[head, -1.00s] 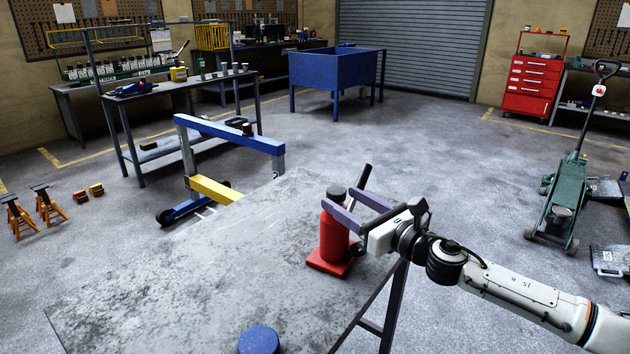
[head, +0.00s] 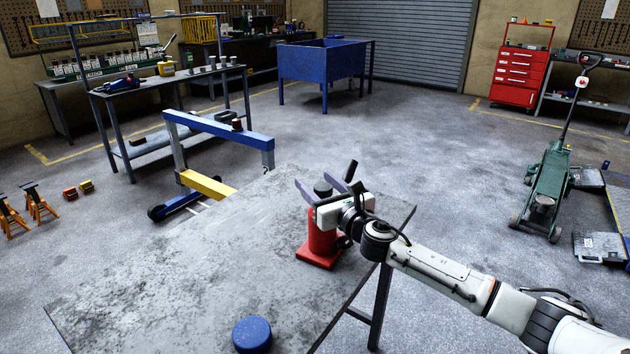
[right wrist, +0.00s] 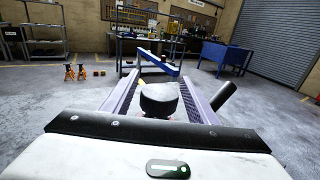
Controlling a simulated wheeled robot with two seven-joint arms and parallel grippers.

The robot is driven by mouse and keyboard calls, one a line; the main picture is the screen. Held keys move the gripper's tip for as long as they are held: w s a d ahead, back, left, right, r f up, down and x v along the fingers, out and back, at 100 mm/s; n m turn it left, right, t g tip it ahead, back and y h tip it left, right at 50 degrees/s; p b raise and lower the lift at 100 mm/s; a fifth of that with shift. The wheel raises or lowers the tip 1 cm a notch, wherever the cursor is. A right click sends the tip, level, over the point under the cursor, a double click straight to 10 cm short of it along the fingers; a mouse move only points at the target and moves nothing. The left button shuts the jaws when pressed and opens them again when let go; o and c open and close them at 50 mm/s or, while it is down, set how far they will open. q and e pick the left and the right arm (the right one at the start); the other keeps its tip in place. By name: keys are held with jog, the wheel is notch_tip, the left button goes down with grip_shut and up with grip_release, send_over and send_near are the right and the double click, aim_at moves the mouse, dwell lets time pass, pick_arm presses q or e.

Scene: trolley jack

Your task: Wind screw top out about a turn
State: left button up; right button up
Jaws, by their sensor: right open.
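A red bottle jack (head: 320,244) stands upright on its square red base on the grey table (head: 190,270). Its dark round screw top (head: 322,187) shows between the fingers of my right gripper (head: 324,183). In the right wrist view the screw top (right wrist: 158,98) lies between the two purple-grey fingers, with a gap visible on each side. My right gripper is open, and its body hides part of the jack's upper body. A dark handle or lever (head: 350,170) sticks up close to the right finger. My left gripper is not in view.
A blue round object (head: 252,334) sits at the table's near edge. Beyond the table stands a blue and yellow crane frame (head: 225,130). A green trolley jack (head: 545,190) stands on the floor at right. The table's left and middle are clear.

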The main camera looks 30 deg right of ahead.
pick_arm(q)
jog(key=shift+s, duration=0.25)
pick_arm(e)
jog(key=shift+w, duration=0.55)
jog(key=c, duration=1.1)
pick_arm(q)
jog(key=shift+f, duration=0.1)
pick_arm(e)
jog(key=shift+o, duration=0.2)
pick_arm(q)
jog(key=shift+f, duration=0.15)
pick_arm(e)
jog(key=shift+y, duration=0.3)
